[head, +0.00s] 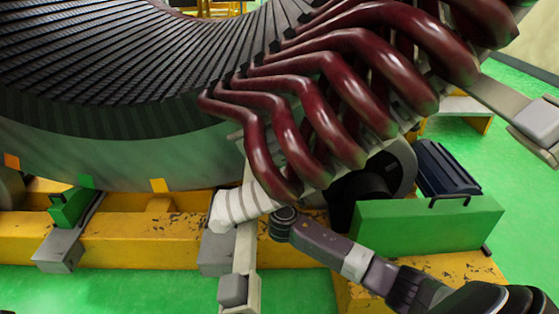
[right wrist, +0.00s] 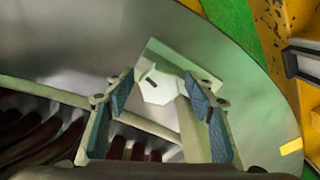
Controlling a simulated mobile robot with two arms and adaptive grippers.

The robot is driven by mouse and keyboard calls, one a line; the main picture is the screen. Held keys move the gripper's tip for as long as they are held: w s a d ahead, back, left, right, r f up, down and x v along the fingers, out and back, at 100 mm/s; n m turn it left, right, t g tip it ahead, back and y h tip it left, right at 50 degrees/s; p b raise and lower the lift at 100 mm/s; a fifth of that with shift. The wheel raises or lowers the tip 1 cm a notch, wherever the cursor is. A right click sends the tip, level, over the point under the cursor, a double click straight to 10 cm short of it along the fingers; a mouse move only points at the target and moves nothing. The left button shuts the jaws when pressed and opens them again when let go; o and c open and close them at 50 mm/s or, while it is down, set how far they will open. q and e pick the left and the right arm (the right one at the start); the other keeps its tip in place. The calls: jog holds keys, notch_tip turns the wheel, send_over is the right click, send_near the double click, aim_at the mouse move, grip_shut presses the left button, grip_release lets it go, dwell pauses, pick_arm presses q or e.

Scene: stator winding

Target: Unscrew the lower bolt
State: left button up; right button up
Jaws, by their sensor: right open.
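A pale, many-sided bolt head (right wrist: 158,90) with a small dark slot shows near the middle of the right wrist view, on a light bracket against the grey metal face. My right gripper (right wrist: 160,79) is open, with one blue-padded finger to each side of the bolt head in the picture. Clear gaps show between the pads and the bolt, and the distance in depth is hard to tell. In the head view my right arm comes in from the lower right beneath the dark red coils (head: 350,90); its gripper and the bolt cannot be made out there. My left gripper is not in view.
The large stator (head: 130,150) fills the upper left of the head view. A pale upright post (head: 246,245) stands at the centre. A yellow base beam (head: 130,240) and a green block (head: 430,225) are close to my arm. Green floor is free in front.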

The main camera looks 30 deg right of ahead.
jog(key=shift+c, duration=0.4)
jog(key=c, duration=1.1)
jog(key=shift+r+n+p, duration=0.2)
jog(key=shift+n+p, duration=0.7)
jog(key=shift+n, duration=0.2)
jog(key=shift+f+n, duration=0.2)
jog(key=shift+n, duration=0.3)
jog(key=o, duration=1.2)
jog(key=shift+s, duration=0.1)
jog(key=v, duration=1.2)
